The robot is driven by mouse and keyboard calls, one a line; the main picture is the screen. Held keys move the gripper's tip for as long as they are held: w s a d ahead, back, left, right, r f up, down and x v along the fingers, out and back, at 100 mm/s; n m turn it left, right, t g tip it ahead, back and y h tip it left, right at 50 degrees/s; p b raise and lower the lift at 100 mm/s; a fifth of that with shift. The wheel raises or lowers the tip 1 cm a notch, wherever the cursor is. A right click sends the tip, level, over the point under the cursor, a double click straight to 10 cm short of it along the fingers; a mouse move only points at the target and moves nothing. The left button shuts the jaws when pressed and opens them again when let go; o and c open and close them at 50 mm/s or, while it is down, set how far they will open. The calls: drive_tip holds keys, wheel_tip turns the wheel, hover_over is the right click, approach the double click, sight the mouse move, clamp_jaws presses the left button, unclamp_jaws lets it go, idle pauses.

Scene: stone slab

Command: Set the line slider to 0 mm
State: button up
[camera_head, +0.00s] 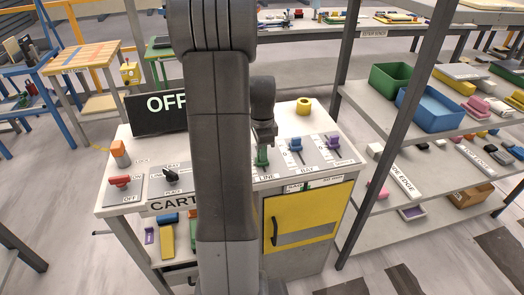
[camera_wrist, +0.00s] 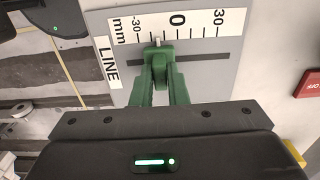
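The LINE slider has a green knob (camera_wrist: 159,68) with a pale pointer at its upper end, on a grey panel with a dark slot. On its mm scale (camera_wrist: 200,23) the pointer stands left of 0, roughly midway between -30 and 0. My gripper (camera_wrist: 160,80) has its green fingers on both sides of the knob, and they appear closed on it. The head view shows my gripper (camera_head: 264,143) over the green slider (camera_head: 262,158) at the LINE label. My dark gripper body hides the lower part of the wrist view.
A blue slider (camera_head: 296,144) and a purple slider (camera_head: 334,142) stand to the right. A yellow ring (camera_head: 304,105) sits behind. A red switch (camera_head: 119,181) and a black knob (camera_head: 171,174) are at left, below an OFF display (camera_head: 155,114).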

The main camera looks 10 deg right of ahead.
clamp_jaws()
drive_tip(key=shift+w, duration=1.25)
drive_tip(key=o, duration=0.6)
unclamp_jaws()
drive_tip(key=shift+s, duration=0.1)
drive_tip(key=shift+c, duration=0.2)
wheel_tip(320, 180, up, 14)
drive_tip(key=shift+f, duration=0.1)
